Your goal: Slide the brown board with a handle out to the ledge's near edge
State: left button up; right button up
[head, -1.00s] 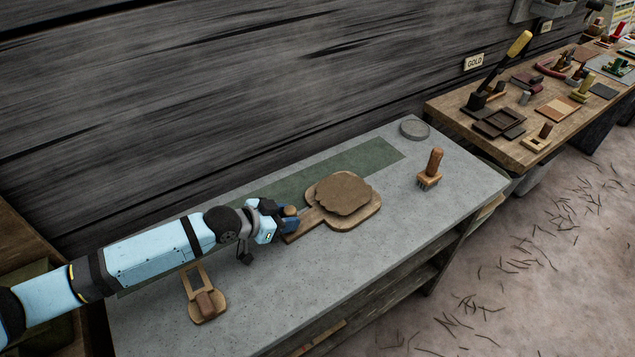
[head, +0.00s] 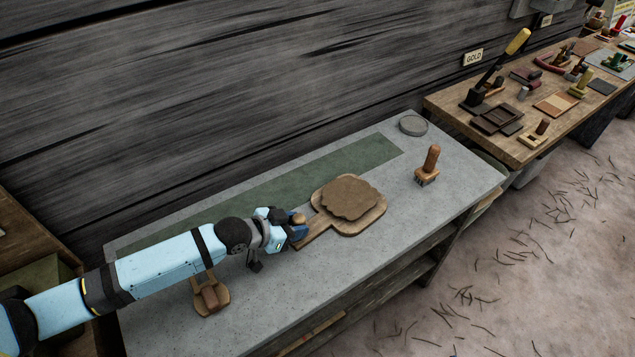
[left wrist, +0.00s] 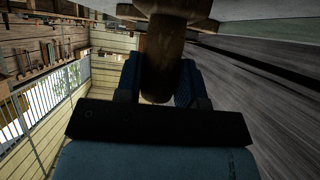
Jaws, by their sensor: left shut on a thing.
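The brown board with a handle (head: 373,223) lies flat on the grey ledge (head: 440,215), carrying a dark brown, uneven-edged slab (head: 350,197). Its handle (head: 315,233) points left toward my left gripper (head: 298,229). A rounded wooden knob (head: 298,218) stands at the handle end, between the gripper's blue fingers. In the left wrist view the fingers (left wrist: 160,88) are shut on this brown post (left wrist: 164,60). The board's near side is still a little in from the ledge's near edge. My right gripper is not in view.
A green strip (head: 265,193) runs along the back of the ledge. A wooden-handled brush (head: 429,166) stands right of the board, a round grey dish (head: 413,125) behind it. A small wooden tool (head: 211,298) lies below my left arm. Bare ledge lies in front of the board.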

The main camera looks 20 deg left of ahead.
pick_arm(q)
jog(key=shift+s+d+p, duration=0.95)
jog(key=shift+d+p, duration=0.15)
jog(key=o, duration=1.2)
jog(key=shift+f, duration=0.1)
